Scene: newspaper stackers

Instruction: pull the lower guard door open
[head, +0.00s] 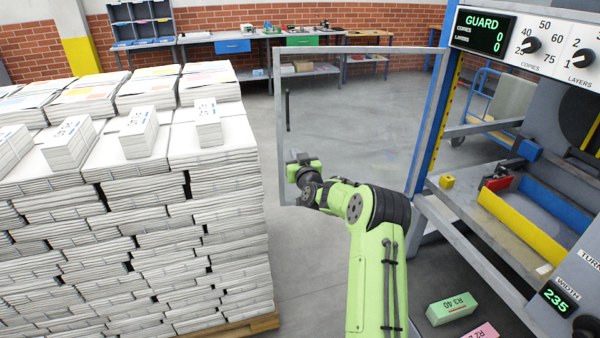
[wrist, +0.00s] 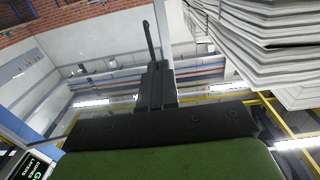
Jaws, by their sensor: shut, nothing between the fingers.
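The guard door (head: 360,48) is a clear panel in a grey frame at the centre of the head view. It stands swung out from the blue machine post (head: 432,125) on its right. A black upright handle (head: 288,110) is near its left edge. My gripper (head: 298,163) is at the door's lower left, below the handle, with its fingers shut and nothing between them. In the wrist view the dark fingers (wrist: 155,85) are together, with a thin dark bar beyond them. I cannot tell whether the gripper touches the door.
A tall stack of newspapers (head: 130,215) on a wooden pallet (head: 235,328) stands close on the left. The machine's display (head: 483,33) reads GUARD with zeros. A green block (head: 452,308) lies at the lower right. Grey floor is clear behind the door, before the workbenches (head: 260,43).

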